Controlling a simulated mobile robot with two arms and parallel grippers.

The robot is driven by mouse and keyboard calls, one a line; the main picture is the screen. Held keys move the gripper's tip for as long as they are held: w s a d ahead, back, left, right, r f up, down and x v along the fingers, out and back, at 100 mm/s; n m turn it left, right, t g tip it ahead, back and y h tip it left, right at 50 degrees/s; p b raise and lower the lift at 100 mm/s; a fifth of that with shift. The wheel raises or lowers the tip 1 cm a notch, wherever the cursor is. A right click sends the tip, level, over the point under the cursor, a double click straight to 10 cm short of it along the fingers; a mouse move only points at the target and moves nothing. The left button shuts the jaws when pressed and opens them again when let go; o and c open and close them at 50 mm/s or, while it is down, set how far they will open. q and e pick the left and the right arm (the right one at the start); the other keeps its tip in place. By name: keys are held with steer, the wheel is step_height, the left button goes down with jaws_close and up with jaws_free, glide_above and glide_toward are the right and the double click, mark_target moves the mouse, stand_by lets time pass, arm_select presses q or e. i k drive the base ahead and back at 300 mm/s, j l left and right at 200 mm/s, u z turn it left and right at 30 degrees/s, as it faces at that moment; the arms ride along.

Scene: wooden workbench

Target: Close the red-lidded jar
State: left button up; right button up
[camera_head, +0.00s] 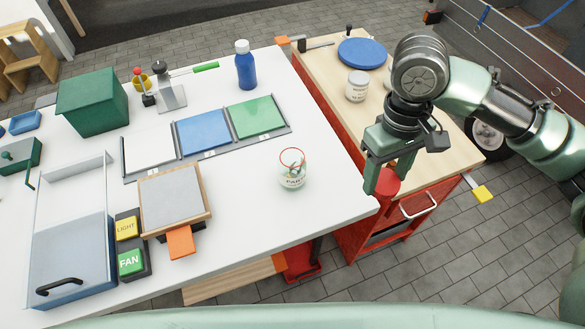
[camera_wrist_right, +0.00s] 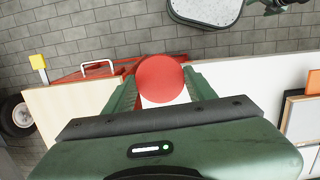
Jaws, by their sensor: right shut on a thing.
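The open glass jar (camera_head: 292,170) stands upright on the white table, with a red ring at its rim and a label on its front. Its red lid (camera_head: 387,182) is off the jar, held in my right gripper (camera_head: 384,178) near the table's right edge. The lid shows as a red disc (camera_wrist_right: 161,79) between the two fingers of my right gripper (camera_wrist_right: 160,85) in the right wrist view. The gripper is to the right of the jar and apart from it. The jar does not show clearly in the wrist view. My left gripper is not in view.
The white table (camera_head: 255,220) is clear around the jar. Blue and green panels (camera_head: 258,117) lie behind it, and a blue bottle (camera_head: 245,68) stands further back. A framed grey board (camera_head: 175,200) is to the left. A wooden-topped red cart (camera_head: 325,75) with a white jar (camera_head: 357,86) adjoins on the right.

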mark_target(291, 176)
steer(key=k+l+z, duration=0.25)
steer(key=k+z, duration=0.25)
steer(key=k+l+z, duration=0.5)
